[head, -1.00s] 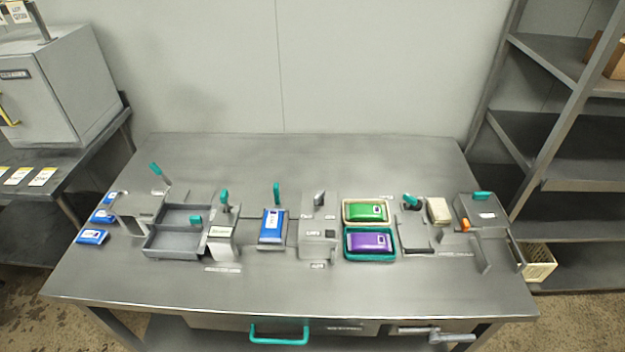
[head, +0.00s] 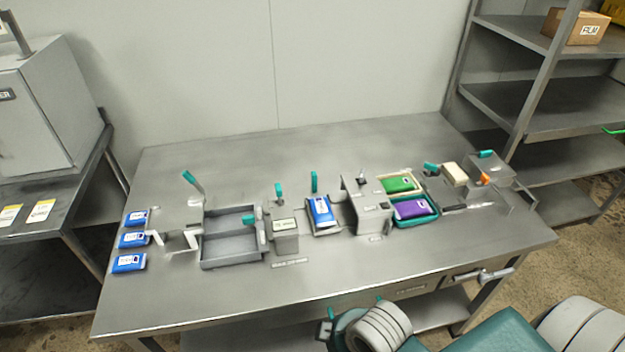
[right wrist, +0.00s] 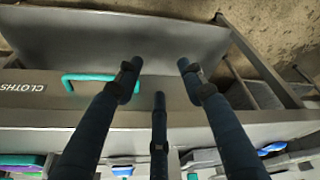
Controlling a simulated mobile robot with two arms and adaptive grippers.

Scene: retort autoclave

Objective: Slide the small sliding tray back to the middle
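A small grey tray (head: 325,234) carries a blue pouch (head: 320,211) between two grey fixtures in the head view; it looks like the sliding tray, but I cannot be sure. A teal-topped lever (head: 314,184) stands behind it. My right gripper is below the table's front edge in the head view, largely hidden by my own arm. In the right wrist view, its three dark fingers (right wrist: 160,76) are spread and empty, in front of the drawer front with the teal handle (right wrist: 100,78). They are apart from the tray. My left gripper is not in view.
A two-compartment grey tray (head: 233,264) and a boxy fixture (head: 285,240) stand left of the blue pouch. A grey housing (head: 372,220) stands right, beside green (head: 398,184) and purple (head: 410,208) pouches in bins. Three blue pouches lie far left. The tabletop's front strip is clear.

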